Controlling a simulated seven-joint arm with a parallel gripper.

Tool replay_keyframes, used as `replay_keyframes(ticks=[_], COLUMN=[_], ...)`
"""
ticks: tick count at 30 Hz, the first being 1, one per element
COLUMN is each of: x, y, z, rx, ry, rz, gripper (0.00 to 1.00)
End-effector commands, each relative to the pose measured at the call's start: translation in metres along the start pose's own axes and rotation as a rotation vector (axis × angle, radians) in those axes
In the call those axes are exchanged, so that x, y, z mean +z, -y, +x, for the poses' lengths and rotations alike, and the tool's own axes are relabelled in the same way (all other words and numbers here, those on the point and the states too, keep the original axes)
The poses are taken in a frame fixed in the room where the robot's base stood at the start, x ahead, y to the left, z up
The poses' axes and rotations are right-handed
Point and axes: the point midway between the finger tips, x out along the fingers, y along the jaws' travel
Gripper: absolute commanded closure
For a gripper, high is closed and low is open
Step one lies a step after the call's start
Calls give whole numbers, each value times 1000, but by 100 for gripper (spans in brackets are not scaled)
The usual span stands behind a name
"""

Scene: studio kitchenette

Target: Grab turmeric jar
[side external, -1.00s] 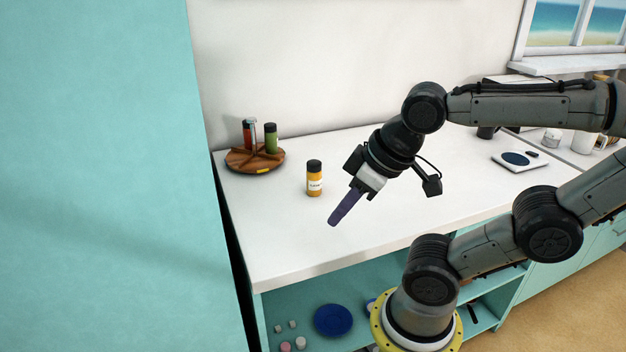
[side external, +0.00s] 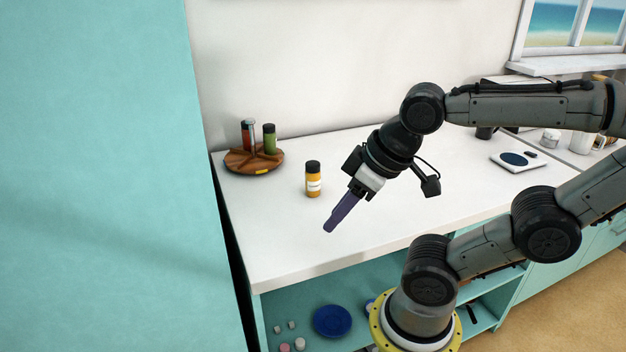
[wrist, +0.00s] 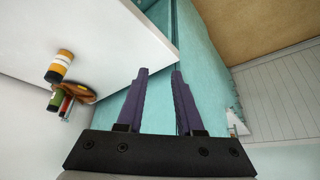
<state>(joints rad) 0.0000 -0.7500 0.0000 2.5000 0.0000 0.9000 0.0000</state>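The turmeric jar (side external: 313,180) stands upright on the white counter, with an orange-yellow body, white label and black lid. It also shows in the wrist view (wrist: 58,68), at the left, away from the fingers. My gripper (side external: 330,228) has purple fingers pointing down and left. It is in front of and to the right of the jar in the side view, not touching it. In the wrist view my gripper's fingertips (wrist: 160,73) are apart with nothing between them.
A round wooden rack (side external: 254,160) with several jars stands behind and left of the turmeric jar. A white kitchen scale (side external: 519,161) lies at the right. The counter (side external: 285,235) around the jar is clear. A tall teal panel (side external: 100,170) stands at the left.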

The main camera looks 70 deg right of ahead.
Motion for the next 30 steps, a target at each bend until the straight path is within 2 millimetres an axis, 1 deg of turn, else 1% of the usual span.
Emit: replay_keyframes(ticks=[1,5,6,8,17,20,21,23,26,27,29,30], x=[0,0,0,0,0,1,-1,-11,-38,-52,-73,-88], y=[0,0,0,0,0,0,-2,-6,-20,-29,-45,-58], z=[0,0,0,0,0,0,-2,-8,-15,-16,-15,-12], rx=[0,0,0,0,0,2,9,25,79,111,169,212], ry=[0,0,0,0,0,3,-1,-21,-34,-35,-35,-36], rz=[0,0,0,0,10,77,125,216,419,513,658,757], gripper=[53,30,23,13,13,13,13,13,13,13,13,13])
